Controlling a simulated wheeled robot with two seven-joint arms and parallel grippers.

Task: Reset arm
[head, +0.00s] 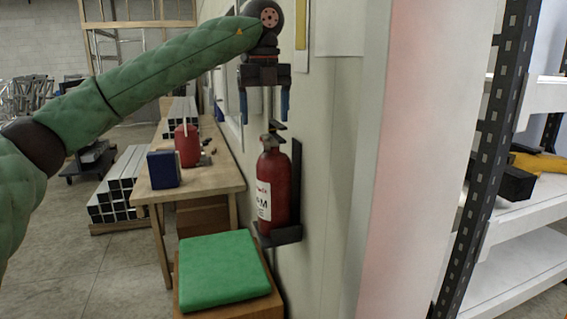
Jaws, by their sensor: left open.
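My left arm, in a green padded sleeve, reaches in from the left. My left gripper (264,104) points downward with its two blue-tipped fingers apart and nothing between them. It hangs above a red fire extinguisher (274,185) in the head view, with a visible gap to the extinguisher's top. The extinguisher stands upright on a dark wall bracket (281,236). My right gripper does not show.
A green cushion (221,267) lies on a wooden box below the bracket. A wooden bench (215,179) holds a blue box (163,169) and a red container (187,147). A white wall and a metal shelf (527,217) close off the right. Floor is open at lower left.

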